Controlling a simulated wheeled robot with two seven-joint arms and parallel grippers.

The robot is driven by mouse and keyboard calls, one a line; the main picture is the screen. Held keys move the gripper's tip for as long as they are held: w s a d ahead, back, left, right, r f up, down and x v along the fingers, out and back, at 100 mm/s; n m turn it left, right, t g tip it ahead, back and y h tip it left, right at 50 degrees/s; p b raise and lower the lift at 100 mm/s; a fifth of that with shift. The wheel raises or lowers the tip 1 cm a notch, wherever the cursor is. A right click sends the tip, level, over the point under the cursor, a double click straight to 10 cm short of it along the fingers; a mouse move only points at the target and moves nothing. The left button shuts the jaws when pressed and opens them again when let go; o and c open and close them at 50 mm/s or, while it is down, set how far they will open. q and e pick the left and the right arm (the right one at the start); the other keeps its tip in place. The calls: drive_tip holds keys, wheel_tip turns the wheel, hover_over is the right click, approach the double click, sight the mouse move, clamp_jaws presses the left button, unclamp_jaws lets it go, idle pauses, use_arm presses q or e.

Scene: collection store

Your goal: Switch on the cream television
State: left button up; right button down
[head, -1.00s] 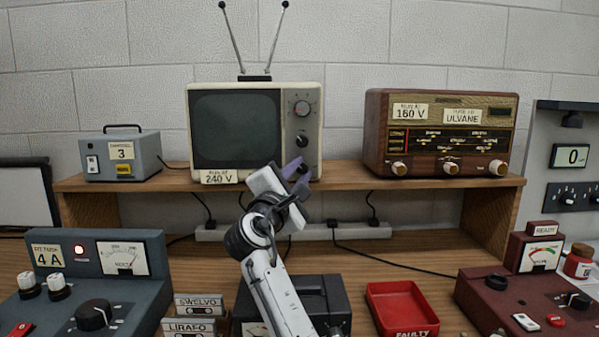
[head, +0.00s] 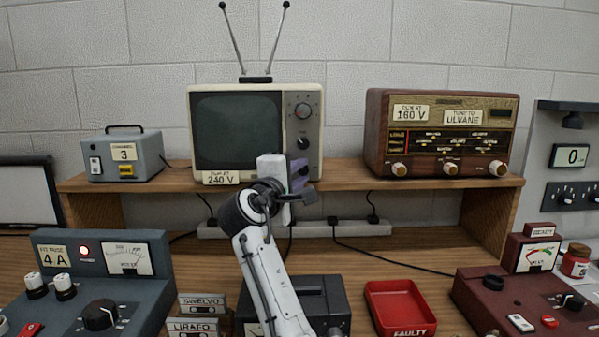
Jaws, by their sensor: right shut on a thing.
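The cream television (head: 257,90) stands on the wooden shelf. Its screen (head: 238,132) is dark, and a label below it reads 240 V. On its right panel are a round dial (head: 303,111) and a dark knob (head: 303,144). My right gripper (head: 301,173) is at the lower part of this panel, below the dark knob. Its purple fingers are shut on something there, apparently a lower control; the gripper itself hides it. My left gripper is not in view.
A brown radio (head: 440,133) stands right on the shelf (head: 345,172), a grey channel box (head: 122,155) left.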

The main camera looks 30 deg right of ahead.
drive_tip(key=shift+f, duration=0.15)
drive_tip(key=c, duration=1.6)
unclamp_jaws()
drive_tip(key=shift+o, duration=0.2)
drive_tip(key=b+v, duration=0.1)
drive_tip(key=v, duration=0.9)
drive_tip(key=shift+s, duration=0.2)
drive_tip(key=shift+a, duration=0.1)
